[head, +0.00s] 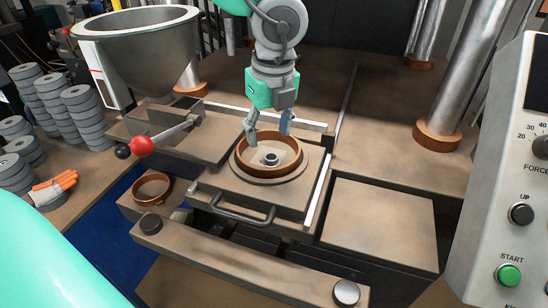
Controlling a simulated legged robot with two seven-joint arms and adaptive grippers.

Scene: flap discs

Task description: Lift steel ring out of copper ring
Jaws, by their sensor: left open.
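The copper ring (240,163) lies flat on a round plate in the middle of the press drawer. The small steel ring (271,159) sits inside it, near its centre, apart from its wall. My left gripper (268,135) points down from above, at the copper ring's far side. Its fingers are open and spread, with nothing seen between them. The fingertips are close to the copper ring's far rim; I cannot tell whether they touch it. My right gripper is not in view.
A second copper-coloured ring (152,187) lies in a recess at the left. A drawer handle (243,214) is in front. A lever with a red knob (141,146), a metal hopper (135,50) and stacked grey discs (88,118) stand left. A control panel (510,190) stands right.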

